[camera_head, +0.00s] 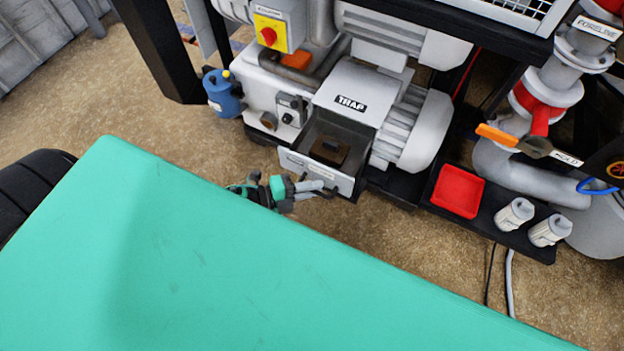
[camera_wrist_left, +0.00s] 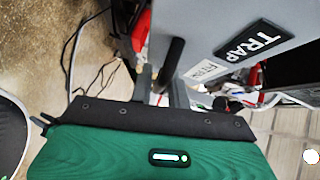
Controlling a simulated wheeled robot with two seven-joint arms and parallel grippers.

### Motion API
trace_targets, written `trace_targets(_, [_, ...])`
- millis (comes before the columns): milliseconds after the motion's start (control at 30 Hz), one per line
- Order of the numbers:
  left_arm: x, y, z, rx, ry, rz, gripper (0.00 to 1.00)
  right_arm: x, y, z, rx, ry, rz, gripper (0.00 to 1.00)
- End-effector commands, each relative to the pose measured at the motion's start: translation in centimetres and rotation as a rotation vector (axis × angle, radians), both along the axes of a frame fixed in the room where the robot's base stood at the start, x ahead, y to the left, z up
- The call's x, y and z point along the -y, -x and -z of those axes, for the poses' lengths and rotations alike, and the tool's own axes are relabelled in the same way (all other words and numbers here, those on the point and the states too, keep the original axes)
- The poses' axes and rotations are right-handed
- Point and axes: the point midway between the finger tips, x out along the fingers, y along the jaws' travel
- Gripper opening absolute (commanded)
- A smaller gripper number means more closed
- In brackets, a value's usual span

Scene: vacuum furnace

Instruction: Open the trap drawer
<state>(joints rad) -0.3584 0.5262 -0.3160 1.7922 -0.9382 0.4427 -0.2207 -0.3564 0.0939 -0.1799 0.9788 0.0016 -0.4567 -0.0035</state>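The trap drawer (camera_head: 318,172) stands pulled out from the grey housing marked TRAP (camera_head: 352,100), its open top showing. A dark brown block (camera_head: 329,149) lies inside it. My left gripper (camera_head: 322,190) is at the drawer's front, at its handle. In the left wrist view, the black bar handle (camera_wrist_left: 173,58) runs down between the two grey fingers (camera_wrist_left: 161,90) and about fills the gap, so the gripper looks shut on it. The drawer's front panel (camera_wrist_left: 213,45) with its TRAP label is beside the fingers. My right gripper is not in view.
A red tray (camera_head: 458,191) and two white canisters (camera_head: 516,213) (camera_head: 549,230) stand on the black shelf to the right. A blue container (camera_head: 223,94) is at the left. Pipes and an orange-handled valve (camera_head: 497,135) are at the right. Bare floor lies before the drawer.

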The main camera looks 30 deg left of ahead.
Motion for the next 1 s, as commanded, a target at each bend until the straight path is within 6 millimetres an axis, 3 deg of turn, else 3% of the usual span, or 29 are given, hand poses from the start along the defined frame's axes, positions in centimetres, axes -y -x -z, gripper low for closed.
trace_targets(567, [-0.4, 0.3, 0.0, -0.001, 0.001, 0.001, 0.20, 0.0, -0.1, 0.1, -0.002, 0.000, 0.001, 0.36])
trace_targets(1000, [-5.6, 5.2, -0.9, -0.004, -0.001, 0.000, 0.20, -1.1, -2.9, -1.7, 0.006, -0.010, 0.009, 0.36])
